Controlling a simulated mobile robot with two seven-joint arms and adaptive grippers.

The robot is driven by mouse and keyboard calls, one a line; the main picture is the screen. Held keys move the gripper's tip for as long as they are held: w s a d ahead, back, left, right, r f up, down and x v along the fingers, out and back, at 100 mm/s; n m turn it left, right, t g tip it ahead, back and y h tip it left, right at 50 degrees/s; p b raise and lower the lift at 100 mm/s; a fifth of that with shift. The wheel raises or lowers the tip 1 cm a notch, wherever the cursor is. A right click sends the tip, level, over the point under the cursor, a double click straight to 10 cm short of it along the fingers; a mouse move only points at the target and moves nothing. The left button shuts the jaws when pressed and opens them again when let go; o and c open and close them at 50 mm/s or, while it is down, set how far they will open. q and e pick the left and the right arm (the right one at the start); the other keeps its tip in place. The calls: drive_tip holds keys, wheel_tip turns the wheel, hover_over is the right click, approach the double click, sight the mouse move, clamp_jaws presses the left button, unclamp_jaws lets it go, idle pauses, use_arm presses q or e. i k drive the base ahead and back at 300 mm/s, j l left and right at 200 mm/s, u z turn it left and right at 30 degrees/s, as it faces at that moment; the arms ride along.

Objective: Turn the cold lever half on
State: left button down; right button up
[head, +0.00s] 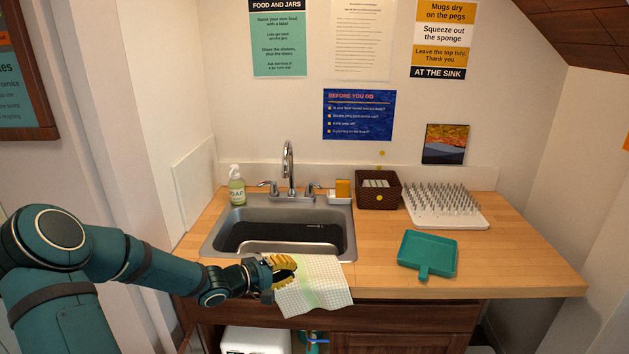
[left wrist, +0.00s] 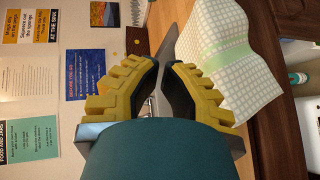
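The chrome tap (head: 289,165) stands upright behind the sink, its spout curving over the basin. A small lever sits on each side: the left lever (head: 267,186) points left and the right lever (head: 311,189) points right. I see no mark telling which is cold. My left gripper (head: 284,268) is in front of the sink's front rim, close to the towel and well short of the tap. In the left wrist view its yellow fingers (left wrist: 162,68) have a narrow gap between their tips, with nothing held. My right gripper is in neither view.
The sink (head: 350,235) is set in a wooden counter (head: 520,265). A checked towel (head: 318,288) hangs over the front edge. A soap bottle (head: 237,186) stands left of the tap; a brown basket (head: 390,196), peg rack (head: 465,219) and teal dustpan (head: 427,252) lie right.

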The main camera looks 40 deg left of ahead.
sight(309, 191)
drive_tip(key=i+j, duration=0.5)
drive_tip(key=j, duration=0.15)
drive_tip(key=i+j, duration=0.55)
drive_tip(key=j, duration=0.15)
